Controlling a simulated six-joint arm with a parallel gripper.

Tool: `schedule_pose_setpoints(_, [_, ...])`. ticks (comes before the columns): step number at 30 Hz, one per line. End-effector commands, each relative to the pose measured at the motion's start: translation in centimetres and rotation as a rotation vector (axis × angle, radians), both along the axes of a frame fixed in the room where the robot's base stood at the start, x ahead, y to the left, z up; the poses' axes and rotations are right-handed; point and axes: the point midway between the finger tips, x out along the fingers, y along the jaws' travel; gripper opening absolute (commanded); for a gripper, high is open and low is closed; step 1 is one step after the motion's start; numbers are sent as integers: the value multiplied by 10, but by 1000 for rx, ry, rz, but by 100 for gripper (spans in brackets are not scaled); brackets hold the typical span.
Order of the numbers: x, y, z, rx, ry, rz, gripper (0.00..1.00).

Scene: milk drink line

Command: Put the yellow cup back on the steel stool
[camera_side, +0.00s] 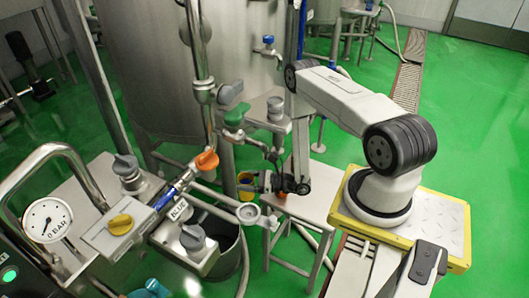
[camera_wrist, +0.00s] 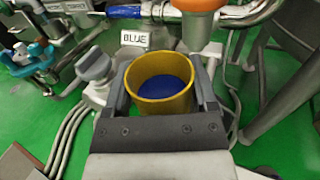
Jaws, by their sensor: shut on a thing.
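The yellow cup (camera_wrist: 158,108) sits upright between the two fingers of my gripper (camera_wrist: 162,88) in the wrist view, and I look down into its open top. Blue fills the lower inside of the cup. In the side view the cup (camera_side: 245,179) shows small at the end of my gripper (camera_side: 252,182), just left of the steel stool (camera_side: 318,197). My gripper is shut on the cup. The stool's flat top shows partly behind my wrist, and the visible part is bare.
A sign reading BLUE (camera_wrist: 134,39) and a grey knob (camera_wrist: 94,64) are close by in the wrist view.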

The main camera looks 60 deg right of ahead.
Motion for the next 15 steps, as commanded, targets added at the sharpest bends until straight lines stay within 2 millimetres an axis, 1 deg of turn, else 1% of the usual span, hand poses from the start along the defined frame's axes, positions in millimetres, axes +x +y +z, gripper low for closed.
schedule_pose_setpoints(5, [11, 2, 17, -3, -4, 12, 0])
schedule_pose_setpoints(8, [19, 4, 30, -2, -4, 19, 0])
schedule_pose_setpoints(15, [40, 15, 72, -3, -5, 46, 0])
